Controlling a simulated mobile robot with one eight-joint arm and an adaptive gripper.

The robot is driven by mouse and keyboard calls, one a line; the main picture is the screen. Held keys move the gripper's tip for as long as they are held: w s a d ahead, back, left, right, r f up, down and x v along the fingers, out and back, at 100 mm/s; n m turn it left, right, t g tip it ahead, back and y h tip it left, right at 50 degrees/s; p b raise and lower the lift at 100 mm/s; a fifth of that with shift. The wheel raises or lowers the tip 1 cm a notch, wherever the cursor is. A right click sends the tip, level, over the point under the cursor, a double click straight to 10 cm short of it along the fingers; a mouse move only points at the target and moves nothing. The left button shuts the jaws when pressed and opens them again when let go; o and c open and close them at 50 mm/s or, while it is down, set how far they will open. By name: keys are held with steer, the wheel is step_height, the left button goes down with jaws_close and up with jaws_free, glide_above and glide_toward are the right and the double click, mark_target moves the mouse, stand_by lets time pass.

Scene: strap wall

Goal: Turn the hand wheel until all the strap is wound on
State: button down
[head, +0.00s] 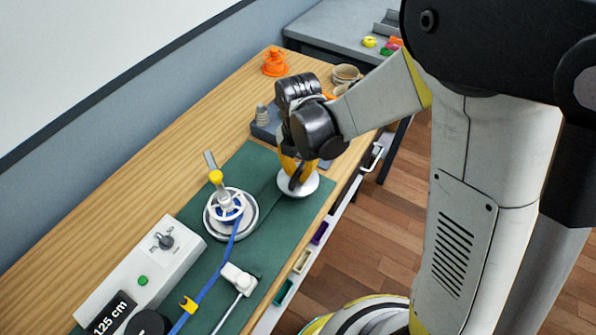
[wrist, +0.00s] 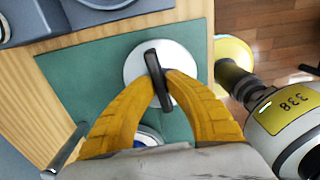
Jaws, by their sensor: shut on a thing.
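A blue strap (head: 213,275) runs from the wheel toward the near edge, through a yellow clip (head: 188,304). My gripper (head: 298,178) is to the right of the wheel, apart from it. Its yellow fingers are shut on a dark upright bar (wrist: 151,62) on a pale round disc (wrist: 135,68). In the wrist view the wheel is mostly hidden behind the fingers.
A white control box (head: 150,268) with a dark knob and green button stands left of the strap. A black display (head: 111,315) reads 125 cm. A white fitting with a rod (head: 238,279) lies right of the strap. An orange object (head: 275,62) and bowl (head: 346,74) stand at the far end.

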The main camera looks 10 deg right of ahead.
mark_target(298, 172)
stand_by(0.8)
steer(key=c, duration=1.4)
jaws_free()
step_height(298, 172, up, 12)
